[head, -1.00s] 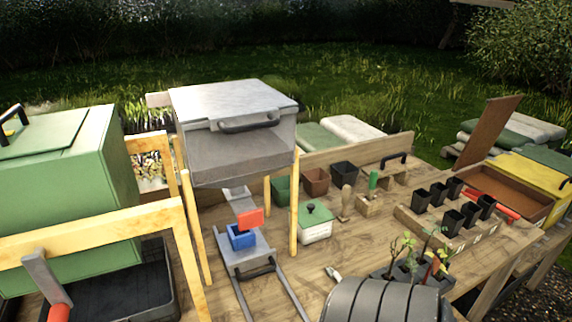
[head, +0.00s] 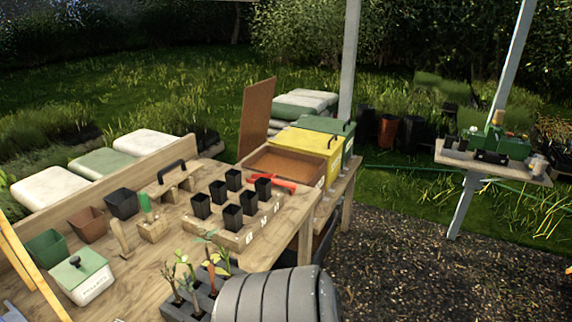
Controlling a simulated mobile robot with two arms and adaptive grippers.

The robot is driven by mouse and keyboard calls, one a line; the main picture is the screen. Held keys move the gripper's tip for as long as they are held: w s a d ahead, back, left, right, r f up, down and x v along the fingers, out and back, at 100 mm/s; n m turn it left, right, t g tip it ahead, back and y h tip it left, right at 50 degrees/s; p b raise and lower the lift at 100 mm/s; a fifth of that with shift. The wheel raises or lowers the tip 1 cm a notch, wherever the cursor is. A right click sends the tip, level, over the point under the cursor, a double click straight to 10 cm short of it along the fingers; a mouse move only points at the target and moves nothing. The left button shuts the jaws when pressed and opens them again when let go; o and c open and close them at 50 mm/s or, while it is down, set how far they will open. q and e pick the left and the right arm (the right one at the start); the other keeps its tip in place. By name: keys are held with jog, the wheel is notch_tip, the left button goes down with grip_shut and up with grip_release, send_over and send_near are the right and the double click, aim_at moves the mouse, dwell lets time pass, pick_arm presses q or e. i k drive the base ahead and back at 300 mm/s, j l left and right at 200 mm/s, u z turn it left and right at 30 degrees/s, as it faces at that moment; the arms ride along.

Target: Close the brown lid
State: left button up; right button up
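The brown lid (head: 257,117) stands open and upright at the back edge of a brown box (head: 284,163) at the right end of the wooden bench. The box's open top faces up, and brown material shows inside. A dark grey ribbed rounded part at the bottom of the head view seems to be part of my own arm. No gripper fingers show in the head view.
A yellow box (head: 312,146) and a green box (head: 330,125) stand close beside the brown box. A red-handled tool (head: 272,183) lies in front of it. Several black pots (head: 233,217) sit in a wooden rack. Seedlings (head: 190,277) stand in a tray near the front. Gravel (head: 400,240) lies open to the right.

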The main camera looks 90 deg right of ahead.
aim_at(259, 98)
jog(key=z, duration=2.75)
